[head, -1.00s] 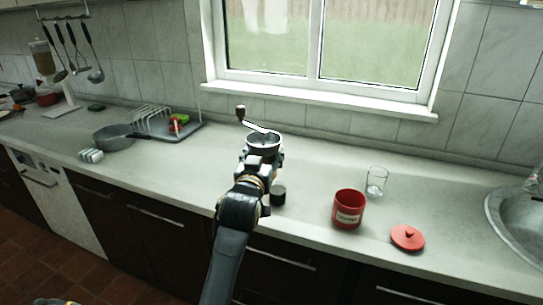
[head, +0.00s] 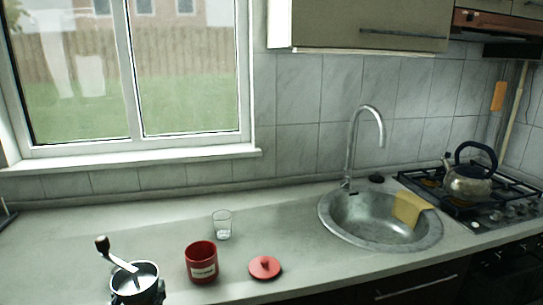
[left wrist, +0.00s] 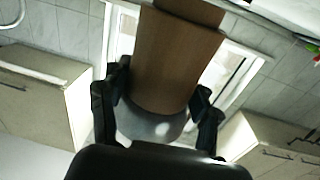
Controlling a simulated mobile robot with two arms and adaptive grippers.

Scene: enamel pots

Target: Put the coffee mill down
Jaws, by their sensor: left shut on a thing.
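The coffee mill (head: 136,282) is at the bottom left of the head view, with a metal bowl top and a crank ending in a dark knob. Its lower part is cut off by the frame, so I cannot tell whether it touches the counter. In the left wrist view its brown wooden body (left wrist: 175,60) stands between the dark fingers of my left gripper (left wrist: 160,90), which is shut on it. Little of this gripper shows in the head view. My right gripper is not in view.
Right of the mill on the counter (head: 330,275) stand a red labelled canister (head: 201,264), a clear glass (head: 222,226) and a red lid (head: 265,267). Farther right are a sink (head: 375,222) with a yellow cloth (head: 410,208) and a stove with a kettle (head: 468,185). The counter left of the mill looks clear.

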